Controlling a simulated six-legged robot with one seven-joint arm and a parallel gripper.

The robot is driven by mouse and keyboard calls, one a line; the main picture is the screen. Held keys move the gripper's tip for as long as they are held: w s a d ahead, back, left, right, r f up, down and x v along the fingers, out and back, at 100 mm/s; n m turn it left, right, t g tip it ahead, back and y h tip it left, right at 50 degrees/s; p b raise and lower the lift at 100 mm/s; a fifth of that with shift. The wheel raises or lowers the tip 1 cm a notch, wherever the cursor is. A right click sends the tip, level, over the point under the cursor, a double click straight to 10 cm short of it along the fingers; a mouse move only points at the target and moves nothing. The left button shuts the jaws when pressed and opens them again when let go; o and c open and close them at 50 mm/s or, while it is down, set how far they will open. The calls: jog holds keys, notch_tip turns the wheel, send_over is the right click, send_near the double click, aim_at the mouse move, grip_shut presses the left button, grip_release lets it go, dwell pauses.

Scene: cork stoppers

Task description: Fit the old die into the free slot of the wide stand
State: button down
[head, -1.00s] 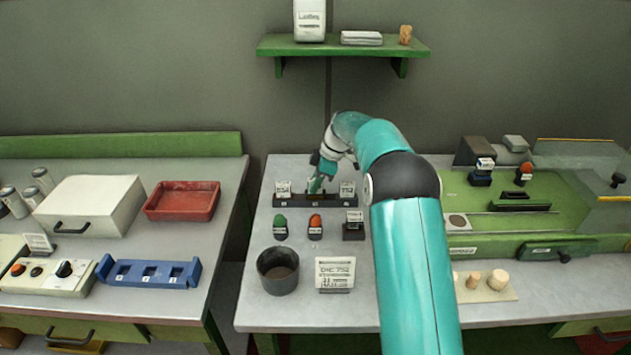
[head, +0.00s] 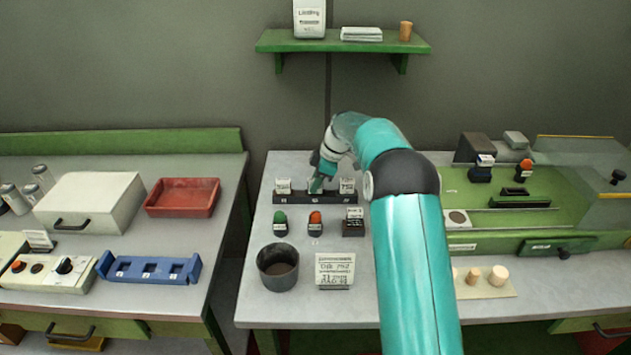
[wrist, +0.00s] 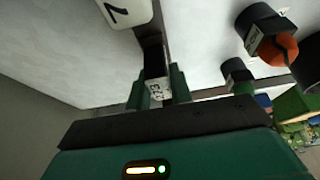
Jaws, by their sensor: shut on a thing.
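The wide stand (head: 297,199) is a long dark bar at the back of the middle table. A white-labelled block stands at its left end (head: 283,186) and another at its right end (head: 347,186). My gripper (head: 316,187) is over the middle of the stand, between these blocks.
In front of the stand are a green-topped stamp (head: 280,223), an orange-topped stamp (head: 315,223) and a dark labelled block (head: 353,226). A dark cup (head: 278,268) and a white printed card (head: 335,268) stand nearer. A blue rack (head: 150,270) is on the left table.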

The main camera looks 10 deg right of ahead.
jog(key=c, duration=1.2)
grip_release()
jog(key=shift+o, duration=0.2)
jog(key=v, duration=1.4)
jog(key=shift+a, duration=0.15)
